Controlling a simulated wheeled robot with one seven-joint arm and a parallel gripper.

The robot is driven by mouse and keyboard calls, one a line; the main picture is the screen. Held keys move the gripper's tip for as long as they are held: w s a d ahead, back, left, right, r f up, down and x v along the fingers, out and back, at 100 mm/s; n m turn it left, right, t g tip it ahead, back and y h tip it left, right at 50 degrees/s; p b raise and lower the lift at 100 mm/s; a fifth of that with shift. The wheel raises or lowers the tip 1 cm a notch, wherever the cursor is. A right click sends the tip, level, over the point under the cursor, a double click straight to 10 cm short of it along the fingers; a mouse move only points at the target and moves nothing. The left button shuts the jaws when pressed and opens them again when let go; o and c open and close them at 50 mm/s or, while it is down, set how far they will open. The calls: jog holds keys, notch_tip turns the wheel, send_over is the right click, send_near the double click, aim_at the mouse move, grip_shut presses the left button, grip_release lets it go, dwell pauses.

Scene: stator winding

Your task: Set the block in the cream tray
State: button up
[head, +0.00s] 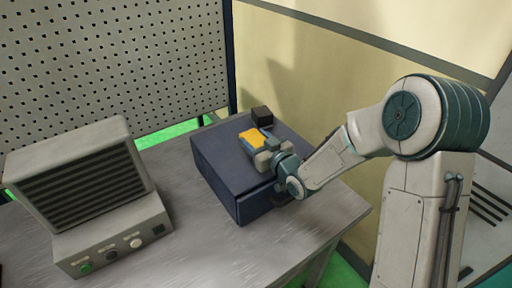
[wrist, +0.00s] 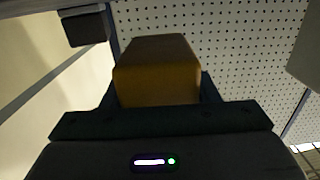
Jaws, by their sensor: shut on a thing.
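A yellow-orange block (head: 251,139) is held in my gripper (head: 262,150), above the dark blue box on the table. In the wrist view the block (wrist: 156,72) stands between the two dark fingers, and my gripper (wrist: 156,92) is shut on it. Whether the block touches the box below is not clear. I cannot make out a cream tray in either view.
The dark blue box (head: 221,176) stands on the grey table (head: 180,256). A small black cube (head: 262,116) is behind the block and also shows in the wrist view (wrist: 84,26). A grey vented machine (head: 85,185) stands at left. A perforated panel (head: 110,60) rises behind. The table's front middle is clear.

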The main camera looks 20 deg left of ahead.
jog(key=shift+f+p, duration=0.45)
jog(key=shift+f, duration=1.35)
jog(key=shift+f, duration=0.15)
jog(key=o, duration=1.1)
jog(key=shift+s+d, duration=0.1)
jog(key=b+v, duration=0.3)
jog(key=v, duration=0.8)
jog(key=shift+s+d, duration=0.3)
